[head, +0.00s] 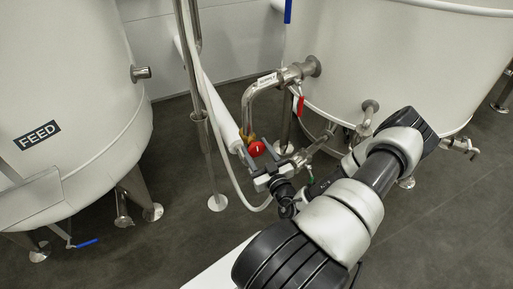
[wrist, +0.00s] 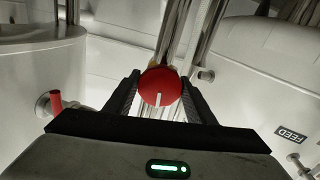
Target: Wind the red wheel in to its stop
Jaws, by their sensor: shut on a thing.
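The red wheel (head: 256,149) is a small round knob on a brass-coloured fitting on the pipework between the two tanks. In the wrist view the red wheel (wrist: 160,87) faces me, with a white mark running from its middle down to its lower edge. My gripper (head: 253,158) is at the wheel in the head view. In the wrist view my gripper (wrist: 160,92) has one dark finger on each side of the wheel and is shut on it. The contact faces are partly hidden by the fingers.
A tank marked FEED (head: 70,100) stands at left and another large tank (head: 400,60) at right. Open floor (head: 165,225) lies at lower left.

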